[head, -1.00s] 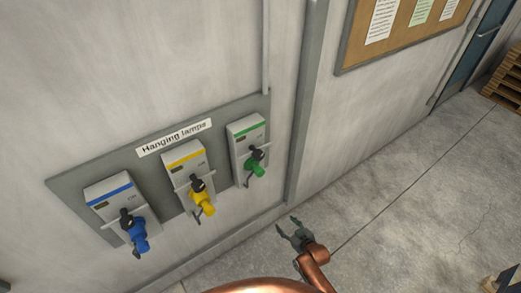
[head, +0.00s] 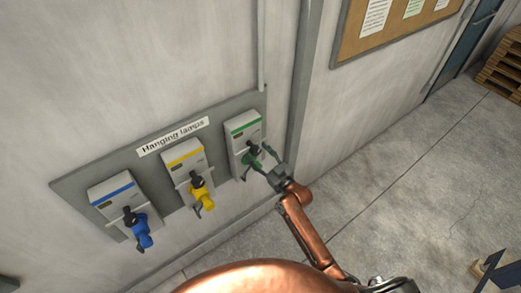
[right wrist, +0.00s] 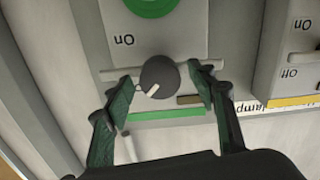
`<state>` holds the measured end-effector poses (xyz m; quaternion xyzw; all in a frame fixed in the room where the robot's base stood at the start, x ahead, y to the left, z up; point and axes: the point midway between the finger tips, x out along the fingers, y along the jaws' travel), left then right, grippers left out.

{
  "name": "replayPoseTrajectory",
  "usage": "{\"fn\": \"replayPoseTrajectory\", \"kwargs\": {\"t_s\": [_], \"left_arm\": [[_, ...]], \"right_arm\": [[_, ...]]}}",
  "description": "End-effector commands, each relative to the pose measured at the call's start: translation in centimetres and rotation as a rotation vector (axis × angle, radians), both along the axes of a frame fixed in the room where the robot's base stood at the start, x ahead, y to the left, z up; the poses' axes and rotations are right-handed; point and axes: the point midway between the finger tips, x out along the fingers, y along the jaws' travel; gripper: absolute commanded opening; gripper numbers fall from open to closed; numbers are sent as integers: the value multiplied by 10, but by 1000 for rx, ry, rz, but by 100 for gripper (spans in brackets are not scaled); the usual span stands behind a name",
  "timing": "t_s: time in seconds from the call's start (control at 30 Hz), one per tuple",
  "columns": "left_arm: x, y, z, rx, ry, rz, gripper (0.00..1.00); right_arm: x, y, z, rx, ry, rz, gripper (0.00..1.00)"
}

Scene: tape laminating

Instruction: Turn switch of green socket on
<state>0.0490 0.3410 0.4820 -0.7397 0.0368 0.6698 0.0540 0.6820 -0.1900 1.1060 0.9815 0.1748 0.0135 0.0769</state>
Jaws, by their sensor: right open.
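The green socket (head: 243,124) is the rightmost of three grey wall boxes, with a green stripe and a green plug. Its black round switch knob (right wrist: 158,72) shows in the right wrist view, where the box appears upside down. The knob's white mark (right wrist: 153,90) points down-left in that view, away from the "On" label (right wrist: 123,40). My right gripper (head: 268,159) is open in front of this socket. In the right wrist view its two fingers (right wrist: 163,82) stand on either side of the knob, with gaps visible. My left gripper is not in view.
The yellow socket (head: 184,160) and the blue socket (head: 112,194) sit to the left on the same grey panel (head: 75,190). A vertical grey post (head: 300,100) runs close to the right of the green socket. The floor at right is mostly clear.

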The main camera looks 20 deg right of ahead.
Motion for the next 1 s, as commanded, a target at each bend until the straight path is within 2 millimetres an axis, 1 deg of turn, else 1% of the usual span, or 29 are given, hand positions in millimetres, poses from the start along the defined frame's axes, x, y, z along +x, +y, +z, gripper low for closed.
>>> {"fn": "replayPoseTrajectory", "kwargs": {"t_s": [0.03, 0.17, 0.43, 1.0], "left_arm": [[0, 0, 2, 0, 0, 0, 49], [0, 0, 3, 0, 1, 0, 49], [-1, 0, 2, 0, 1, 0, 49], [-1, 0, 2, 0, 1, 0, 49]], "right_arm": [[5, 2, 1, 1, 0, 0, 52], [12, 3, 0, 0, 1, -2, 52], [13, 2, -1, 0, 1, -4, 52], [13, 0, 0, -1, 0, -7, 13]]}}
